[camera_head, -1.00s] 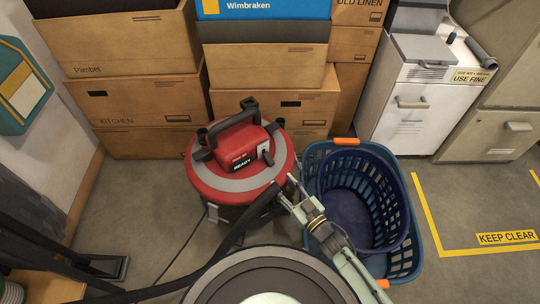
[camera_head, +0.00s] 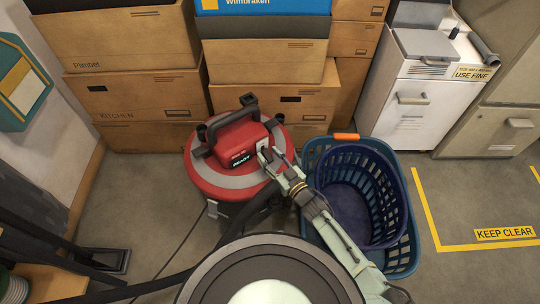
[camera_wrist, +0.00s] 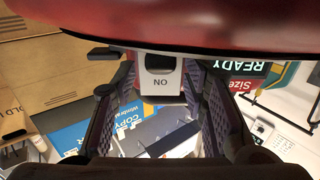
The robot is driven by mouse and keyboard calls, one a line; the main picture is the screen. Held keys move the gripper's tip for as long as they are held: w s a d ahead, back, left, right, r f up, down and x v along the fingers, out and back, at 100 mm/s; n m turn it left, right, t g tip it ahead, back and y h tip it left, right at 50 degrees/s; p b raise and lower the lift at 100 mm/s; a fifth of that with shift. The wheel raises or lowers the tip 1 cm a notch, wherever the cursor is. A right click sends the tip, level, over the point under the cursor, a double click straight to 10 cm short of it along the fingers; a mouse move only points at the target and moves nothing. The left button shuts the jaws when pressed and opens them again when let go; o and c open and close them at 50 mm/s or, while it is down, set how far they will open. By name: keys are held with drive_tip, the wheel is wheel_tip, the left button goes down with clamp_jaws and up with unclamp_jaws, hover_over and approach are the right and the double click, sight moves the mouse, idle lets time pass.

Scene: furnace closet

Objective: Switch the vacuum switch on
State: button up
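The red vacuum (camera_head: 210,170) stands upright on the floor, with a black handle on top and a display reading "READY". Its switch is on a pale plate at the right of the top housing; in the head view my gripper (camera_head: 268,157) largely covers it. Whether a finger touches the switch I cannot tell.
A teal basket (camera_head: 411,258) with a dark blue basket (camera_head: 395,200) inside it stands right of the vacuum, under my arm. Cardboard boxes (camera_head: 150,95) are stacked behind. A white cabinet (camera_head: 408,105) stands back right. Floor marked "KEEP CLEAR" (camera_head: 505,234) is empty.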

drive_tip(key=shift+c, duration=0.5)
clamp_jaws()
